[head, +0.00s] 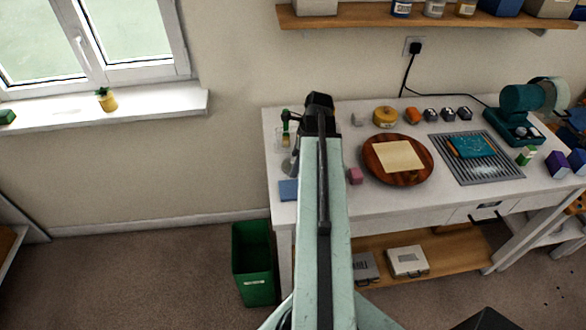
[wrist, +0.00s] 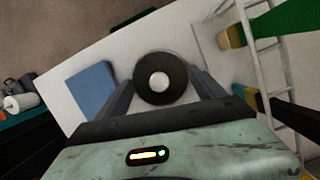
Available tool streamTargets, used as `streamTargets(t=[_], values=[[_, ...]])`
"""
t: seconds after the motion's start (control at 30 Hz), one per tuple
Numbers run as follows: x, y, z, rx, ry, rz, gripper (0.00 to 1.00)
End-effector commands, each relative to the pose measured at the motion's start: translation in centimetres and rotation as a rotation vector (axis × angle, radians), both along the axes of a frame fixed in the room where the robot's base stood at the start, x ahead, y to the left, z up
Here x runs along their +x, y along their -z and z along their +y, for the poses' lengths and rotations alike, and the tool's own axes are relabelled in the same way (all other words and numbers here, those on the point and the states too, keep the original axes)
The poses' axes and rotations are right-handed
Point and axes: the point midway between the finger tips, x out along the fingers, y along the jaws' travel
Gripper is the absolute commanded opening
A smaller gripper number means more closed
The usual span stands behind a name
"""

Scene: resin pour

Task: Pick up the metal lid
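A round dark disc with a pale centre (wrist: 160,78) lies between my fingertips in the wrist view, over a pale grey round base. It may be the metal lid or its knob; I cannot tell for sure. In the head view a small grey metallic thing (head: 289,166) shows at the left end of the white table, partly hidden by my arm. My gripper (wrist: 162,90) has its two fingers apart, one on each side of the disc. Whether they touch it is not clear. In the head view my arm hides the fingertips.
A blue sheet (wrist: 92,92) lies left of the disc, and a rack with brushes (wrist: 270,60) stands close on the right. A green bin (head: 254,265) stands at the table's left.

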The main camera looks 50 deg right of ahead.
Motion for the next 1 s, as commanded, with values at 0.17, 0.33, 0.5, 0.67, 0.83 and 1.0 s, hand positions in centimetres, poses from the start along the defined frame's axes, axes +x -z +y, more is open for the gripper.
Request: streamTargets(t=[0.17,0.33,0.5,0.67,0.83,1.0], values=[[0.0,0.0,0.0,0.000,0.000,0.000,0.39],[0.0,-0.1,0.0,0.000,0.000,0.000,0.39],[0.0,-1.5,-0.1,0.000,0.001,0.000,0.39],[-0.1,-4.6,-0.1,0.000,0.001,0.000,0.39],[-0.1,-8.4,-0.1,0.000,0.001,0.000,0.39],[-0.1,-10.3,-0.1,0.000,0.001,0.000,0.39]])
